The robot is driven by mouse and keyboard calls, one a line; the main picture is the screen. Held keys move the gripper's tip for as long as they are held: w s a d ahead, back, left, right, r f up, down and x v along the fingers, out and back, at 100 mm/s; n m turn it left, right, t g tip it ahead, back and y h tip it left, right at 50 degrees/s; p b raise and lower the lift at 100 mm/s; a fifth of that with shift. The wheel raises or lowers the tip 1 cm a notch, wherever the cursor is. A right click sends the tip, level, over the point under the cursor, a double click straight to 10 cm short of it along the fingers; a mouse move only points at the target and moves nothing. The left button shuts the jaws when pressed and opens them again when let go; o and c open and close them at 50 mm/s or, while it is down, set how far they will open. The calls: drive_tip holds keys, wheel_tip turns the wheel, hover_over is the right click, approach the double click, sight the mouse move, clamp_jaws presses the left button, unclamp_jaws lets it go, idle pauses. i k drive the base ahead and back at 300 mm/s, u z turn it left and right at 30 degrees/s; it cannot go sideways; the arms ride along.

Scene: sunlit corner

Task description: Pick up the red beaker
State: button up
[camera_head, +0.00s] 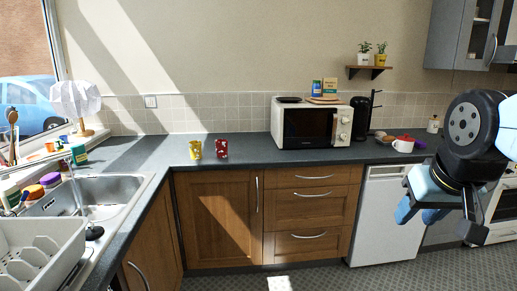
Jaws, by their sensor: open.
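The red beaker (221,149) stands on the dark worktop, close to the right of a yellow beaker (195,149). It is small in the view and has pale marks on its side. My gripper (438,214) is at the far right, in front of the lower cabinets and well away from the red beaker. It is open, and I see nothing held in it.
A microwave (304,125) stands on the worktop (250,148) right of the beakers. Further right are a black stand (361,120) and a white mug with red on top (403,144). The sink (105,190) and a white dish rack (40,250) are left. The worktop around the beakers is clear.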

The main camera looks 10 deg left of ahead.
sight(221, 144)
drive_tip(key=z, duration=0.55)
drive_tip(key=i, duration=2.75)
drive_tip(key=u, duration=2.8)
drive_tip(key=i, duration=0.3)
drive_tip(key=u, duration=0.75)
